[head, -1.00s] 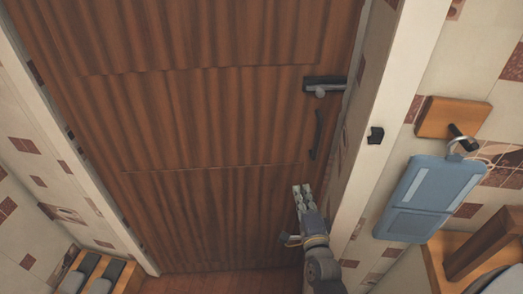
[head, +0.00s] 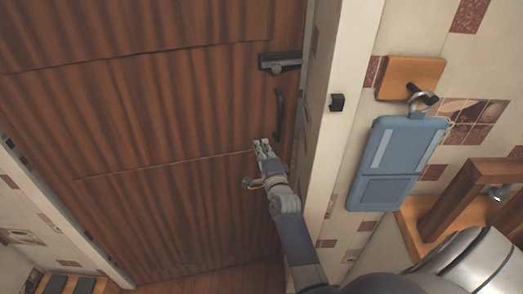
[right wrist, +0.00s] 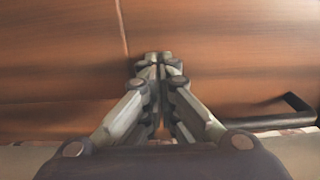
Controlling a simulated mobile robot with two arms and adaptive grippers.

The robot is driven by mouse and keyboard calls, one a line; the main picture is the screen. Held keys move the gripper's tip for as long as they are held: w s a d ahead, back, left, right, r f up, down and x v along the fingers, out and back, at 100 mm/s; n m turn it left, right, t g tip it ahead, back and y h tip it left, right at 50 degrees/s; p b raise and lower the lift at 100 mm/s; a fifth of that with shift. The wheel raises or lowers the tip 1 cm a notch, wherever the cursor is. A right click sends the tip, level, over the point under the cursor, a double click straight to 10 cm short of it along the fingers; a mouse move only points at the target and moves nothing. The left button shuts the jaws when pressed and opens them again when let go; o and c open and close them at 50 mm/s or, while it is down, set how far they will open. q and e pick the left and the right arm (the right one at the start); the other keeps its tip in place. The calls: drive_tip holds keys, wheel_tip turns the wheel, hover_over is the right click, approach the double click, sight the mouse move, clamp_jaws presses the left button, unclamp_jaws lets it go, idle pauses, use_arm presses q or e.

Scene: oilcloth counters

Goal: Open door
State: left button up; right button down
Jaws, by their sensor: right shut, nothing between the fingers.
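The brown wooden door (head: 150,115) fills the left and middle of the head view and appears closed in its pale frame. A dark lever or latch (head: 280,61) sits near its right edge, with a dark vertical pull handle (head: 279,115) below. My right gripper (head: 262,145) is shut and empty, just below and left of the pull handle. In the right wrist view the shut fingers (right wrist: 160,62) point at the door panel (right wrist: 220,50), and the handle (right wrist: 285,115) shows to their right, apart from them. I cannot tell whether the fingertips touch the door. My left gripper is not in view.
A pale door post (head: 345,120) with a small black catch (head: 337,102) stands right of the door. A blue board (head: 396,165) hangs from a wooden hook plate (head: 410,78). A wooden shelf (head: 412,228) juts out at lower right.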

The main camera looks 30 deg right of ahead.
drive_tip(key=shift+w+d, duration=0.15)
drive_tip(key=shift+w, duration=0.15)
